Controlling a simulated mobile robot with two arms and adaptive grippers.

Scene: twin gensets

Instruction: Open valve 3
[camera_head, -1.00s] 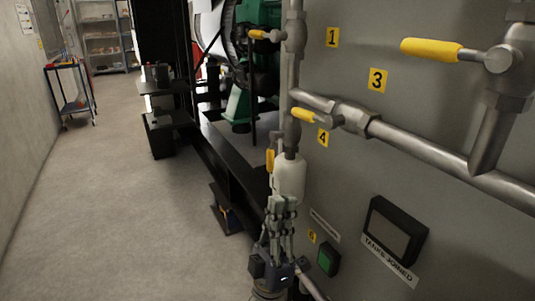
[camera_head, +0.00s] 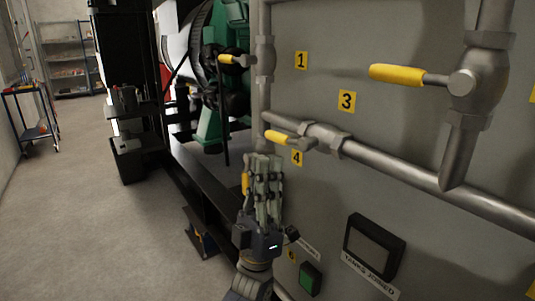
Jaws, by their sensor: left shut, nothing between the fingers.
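Valve 3 (camera_head: 462,82) sits on the vertical pipe at the upper right. Its yellow-sleeved lever (camera_head: 398,75) points left, across the pipe, roughly level. The yellow label 3 (camera_head: 347,101) is on the grey panel left of and below it. My left gripper (camera_head: 265,160) points up at the lower middle, below valve 4's yellow lever (camera_head: 279,137) in the picture. It is shut and empty, well to the left of and below valve 3. Whether it touches anything there I cannot tell. My right gripper is not in view.
Valve 1's yellow lever (camera_head: 229,59) is at the upper middle. A sloping steel pipe (camera_head: 400,173) crosses the panel below valve 3. A dark-framed display (camera_head: 372,247) and a green button (camera_head: 310,279) are lower down. Open floor (camera_head: 90,220) lies to the left.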

